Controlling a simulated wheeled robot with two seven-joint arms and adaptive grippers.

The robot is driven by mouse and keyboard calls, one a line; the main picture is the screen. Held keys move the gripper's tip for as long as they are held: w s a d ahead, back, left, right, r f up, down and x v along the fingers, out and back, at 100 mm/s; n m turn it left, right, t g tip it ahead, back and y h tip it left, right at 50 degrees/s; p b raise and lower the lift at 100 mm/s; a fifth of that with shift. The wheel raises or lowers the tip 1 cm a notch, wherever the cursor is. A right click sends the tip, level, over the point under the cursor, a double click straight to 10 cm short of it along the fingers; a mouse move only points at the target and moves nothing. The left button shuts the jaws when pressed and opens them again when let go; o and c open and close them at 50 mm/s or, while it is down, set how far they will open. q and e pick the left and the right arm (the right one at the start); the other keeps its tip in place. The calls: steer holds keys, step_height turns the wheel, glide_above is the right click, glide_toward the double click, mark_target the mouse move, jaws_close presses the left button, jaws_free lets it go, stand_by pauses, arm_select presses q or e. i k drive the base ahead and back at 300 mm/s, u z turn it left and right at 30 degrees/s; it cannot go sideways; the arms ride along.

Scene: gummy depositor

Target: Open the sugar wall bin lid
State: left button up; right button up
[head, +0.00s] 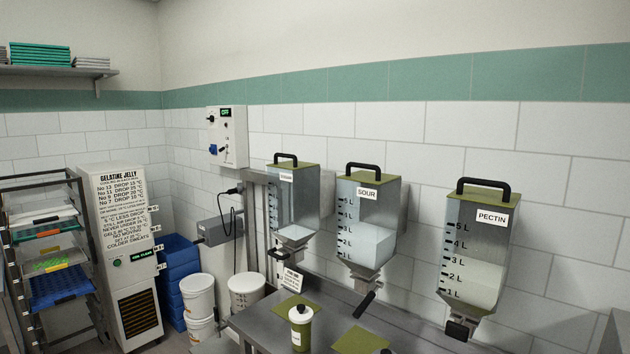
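Three clear wall bins with olive lids and black lid handles hang on the tiled wall. The leftmost bin (287,205) has a small label that is hard to read but looks like SUGAR. Its lid (290,168) lies flat on top and looks closed, with a black arched handle (286,157) above it. The SOUR bin (367,222) is in the middle and the PECTIN bin (472,250) is at the right; both lids look closed. Neither of my grippers shows in the head view.
Black outlet handles stick out under the bins. White buckets (198,293), blue crates (178,262), a white cabinet (122,250) and a tray rack (50,260) stand left. A control box (228,137) hangs above.

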mark_target(293, 159)
steer(key=z, duration=0.25)
steer(key=k, duration=0.3)
steer(key=u, duration=1.4)
steer(key=i, duration=1.85)
steer(key=z, duration=0.45)
